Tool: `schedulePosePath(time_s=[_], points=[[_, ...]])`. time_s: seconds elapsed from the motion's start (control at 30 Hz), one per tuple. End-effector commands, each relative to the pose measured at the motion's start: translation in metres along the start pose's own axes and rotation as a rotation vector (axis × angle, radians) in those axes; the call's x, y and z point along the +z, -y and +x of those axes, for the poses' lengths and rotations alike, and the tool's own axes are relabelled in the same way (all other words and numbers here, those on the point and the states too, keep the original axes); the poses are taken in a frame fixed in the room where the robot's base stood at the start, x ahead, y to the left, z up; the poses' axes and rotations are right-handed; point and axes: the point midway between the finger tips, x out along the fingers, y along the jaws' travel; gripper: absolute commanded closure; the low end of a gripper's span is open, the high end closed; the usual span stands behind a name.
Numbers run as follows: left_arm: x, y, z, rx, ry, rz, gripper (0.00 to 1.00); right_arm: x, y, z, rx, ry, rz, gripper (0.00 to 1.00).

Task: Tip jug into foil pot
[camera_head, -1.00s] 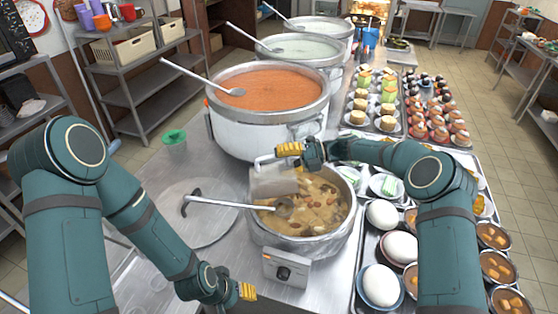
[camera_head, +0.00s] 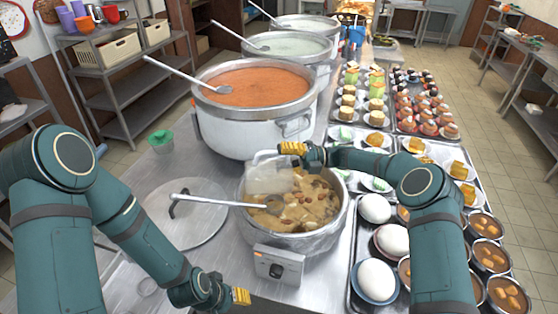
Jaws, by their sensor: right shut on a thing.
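The foil pot (camera_head: 335,222) is a foil-wrapped pot of brown stew, standing at the front middle of the steel counter. A pale, see-through jug (camera_head: 266,180) is over the left back part of its opening and looks tilted. My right gripper (camera_head: 292,148) reaches in from the right and is shut on the jug at its upper side. The jug hides part of the stew, and I cannot make out its mouth or any stream. My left gripper (camera_head: 241,296) is low in front of the counter, apart from the pot. Its finger gap is not clear.
A ladle (camera_head: 220,203) rests across the foil pot's left rim. A round lid (camera_head: 185,225) lies to the left. A large pot of orange soup (camera_head: 250,130) stands close behind. Trays of bowls, eggs and cakes crowd the right. A control box (camera_head: 279,268) sits in front.

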Motion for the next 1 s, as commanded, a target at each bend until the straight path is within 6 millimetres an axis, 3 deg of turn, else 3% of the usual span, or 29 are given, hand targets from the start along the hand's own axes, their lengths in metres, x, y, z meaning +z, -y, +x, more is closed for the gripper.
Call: schedulePosePath(time_s=[0.47, 1.0], points=[[0.002, 0.004, 0.012, -0.003, 0.000, 0.000, 0.53, 0.000, -0.003, -0.014, 0.117, 0.000, -0.001, 0.93], [0.002, 0.004, 0.013, -0.003, 0.000, 0.000, 0.53, 0.000, -0.004, -0.016, 0.132, 0.000, -0.001, 0.93]])
